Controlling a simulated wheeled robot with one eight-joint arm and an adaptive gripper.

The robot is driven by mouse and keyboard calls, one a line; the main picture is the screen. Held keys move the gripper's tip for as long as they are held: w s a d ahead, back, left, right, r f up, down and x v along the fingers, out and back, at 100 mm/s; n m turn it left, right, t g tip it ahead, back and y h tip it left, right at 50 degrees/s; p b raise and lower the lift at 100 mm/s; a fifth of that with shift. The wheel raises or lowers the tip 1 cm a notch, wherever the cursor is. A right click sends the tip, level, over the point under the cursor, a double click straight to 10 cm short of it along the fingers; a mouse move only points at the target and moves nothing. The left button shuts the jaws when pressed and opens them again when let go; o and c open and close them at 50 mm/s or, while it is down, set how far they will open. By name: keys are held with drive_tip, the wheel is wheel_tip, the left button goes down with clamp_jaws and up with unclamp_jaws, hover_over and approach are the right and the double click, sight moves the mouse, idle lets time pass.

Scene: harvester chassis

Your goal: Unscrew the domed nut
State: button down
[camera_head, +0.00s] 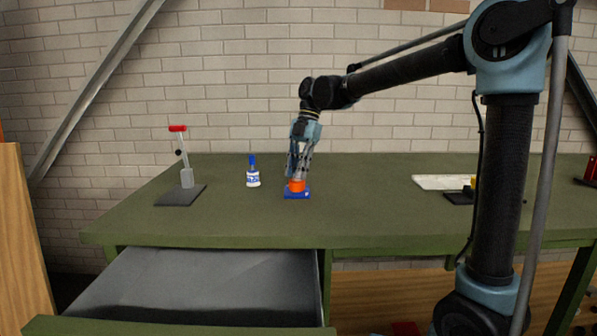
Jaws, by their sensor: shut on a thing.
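An orange domed nut (297,186) sits on a blue base (297,196) near the middle of the green bench. My gripper (297,177) points down from above and is shut on the orange nut. The nut appears to be still at the blue base; whether there is a gap between them is too small to tell. The fingers hide the top of the nut, and any thread is hidden.
A white bottle with a blue cap (253,175) stands close left on the bench (230,220). Further left is a red-handled lever tool on a dark plate (181,195). A white sheet (440,182) lies to the right. An open drawer (200,285) juts out in front.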

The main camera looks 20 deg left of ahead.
drive_tip(key=shift+n, duration=0.3)
drive_tip(key=n+h, duration=0.2)
drive_tip(key=n, duration=0.2)
drive_tip(key=shift+n, duration=0.4)
drive_tip(key=n+h, duration=0.1)
drive_tip(key=n, duration=0.1)
drive_tip(key=n+h, duration=0.1)
drive_tip(key=n, duration=0.2)
drive_tip(key=shift+t, duration=0.3)
drive_tip(key=c, duration=1.7)
unclamp_jaws()
drive_tip(key=shift+o, duration=0.2)
